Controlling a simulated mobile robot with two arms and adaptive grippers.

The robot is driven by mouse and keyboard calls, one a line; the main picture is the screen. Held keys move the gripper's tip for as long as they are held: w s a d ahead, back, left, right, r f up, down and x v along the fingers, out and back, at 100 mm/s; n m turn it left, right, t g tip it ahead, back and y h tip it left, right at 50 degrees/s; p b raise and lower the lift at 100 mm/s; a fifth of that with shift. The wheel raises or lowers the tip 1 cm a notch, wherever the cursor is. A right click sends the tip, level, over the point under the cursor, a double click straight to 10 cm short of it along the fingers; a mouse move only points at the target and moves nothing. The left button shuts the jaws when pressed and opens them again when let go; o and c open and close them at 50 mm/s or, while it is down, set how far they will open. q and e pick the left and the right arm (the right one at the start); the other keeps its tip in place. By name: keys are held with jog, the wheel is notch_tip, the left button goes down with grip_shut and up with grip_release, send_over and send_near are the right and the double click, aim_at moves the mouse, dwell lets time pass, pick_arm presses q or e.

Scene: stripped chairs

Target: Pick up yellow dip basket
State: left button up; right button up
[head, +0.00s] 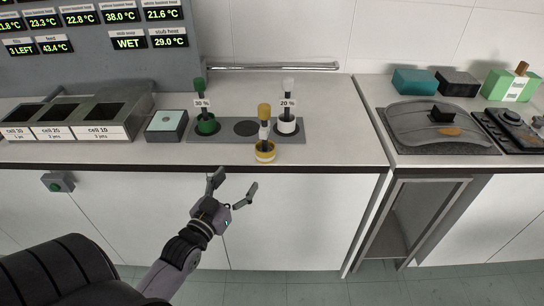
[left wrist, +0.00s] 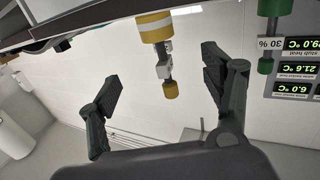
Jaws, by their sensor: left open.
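The yellow dip basket (head: 264,152) stands near the front edge of the counter, with a yellow and white ringed base and a yellow knob on a dark stem. It also shows upside down in the left wrist view (left wrist: 154,28), between and beyond the fingers. My left gripper (head: 233,184) is open and empty in front of the counter, below and left of the basket, not touching it. Its fingers frame the stem in the left wrist view (left wrist: 160,85). My right gripper is not in view.
A green basket (head: 206,124) labelled 30 % and a white basket (head: 287,124) labelled 20 % stand on a grey holder plate (head: 230,138) behind. A box with a teal top (head: 166,125) and cell bins (head: 115,112) are left. A gap separates the right counter (head: 402,154).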

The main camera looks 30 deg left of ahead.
pick_arm(q)
jog(key=p, duration=0.1)
send_near(265, 146)
jog(key=a+f, duration=0.1)
jog(key=w, duration=0.3)
jog(key=w+p, duration=0.1)
jog(key=w, duration=0.1)
jog(key=shift+w+a+f, duration=0.15)
jog(key=shift+w+a, duration=0.1)
jog(key=shift+a, duration=0.1)
jog(key=w+p, duration=0.1)
jog(key=w, duration=0.3)
jog(key=shift+w+p, duration=0.3)
jog(key=shift+w, duration=0.4)
jog(key=shift+s, duration=0.1)
jog(key=shift+c, duration=0.6)
jog(key=c, duration=1.5)
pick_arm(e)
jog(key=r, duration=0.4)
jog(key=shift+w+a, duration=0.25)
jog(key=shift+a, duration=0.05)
